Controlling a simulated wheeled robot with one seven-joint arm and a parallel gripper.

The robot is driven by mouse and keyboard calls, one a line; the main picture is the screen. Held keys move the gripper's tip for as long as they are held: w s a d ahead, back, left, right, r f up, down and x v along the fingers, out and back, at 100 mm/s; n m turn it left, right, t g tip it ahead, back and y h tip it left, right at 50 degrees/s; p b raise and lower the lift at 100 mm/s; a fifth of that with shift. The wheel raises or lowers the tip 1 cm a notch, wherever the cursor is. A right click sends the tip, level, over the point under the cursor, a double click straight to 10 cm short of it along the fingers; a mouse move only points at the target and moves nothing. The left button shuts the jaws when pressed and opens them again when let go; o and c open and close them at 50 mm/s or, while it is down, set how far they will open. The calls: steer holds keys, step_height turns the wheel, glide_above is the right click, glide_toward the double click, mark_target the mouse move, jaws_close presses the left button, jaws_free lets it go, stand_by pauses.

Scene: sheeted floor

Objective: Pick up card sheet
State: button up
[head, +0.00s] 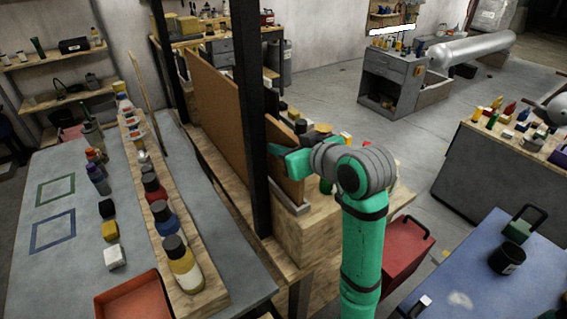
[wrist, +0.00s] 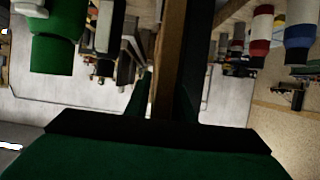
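The card sheet (head: 222,108) appears to be the large brown panel standing upright on edge along the wooden bench, partly hidden by a black post. My gripper (head: 279,156) is at the panel's near end, partly behind the post. In the wrist view, a brown upright strip (wrist: 167,60), which looks like the sheet seen edge-on, runs between the two dark fingers of my gripper (wrist: 160,95). The fingers lie close on both sides of it. I cannot tell whether they touch it.
A black post (head: 252,110) rises right beside my gripper. Bottles and blocks stand on the bench behind it; a green bottle (wrist: 58,40) shows close by in the wrist view. A grey table (head: 85,225) lies left, a blue table (head: 495,280) right. Open floor (head: 330,90) lies beyond.

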jaws_close()
steer(key=shift+r, duration=0.1)
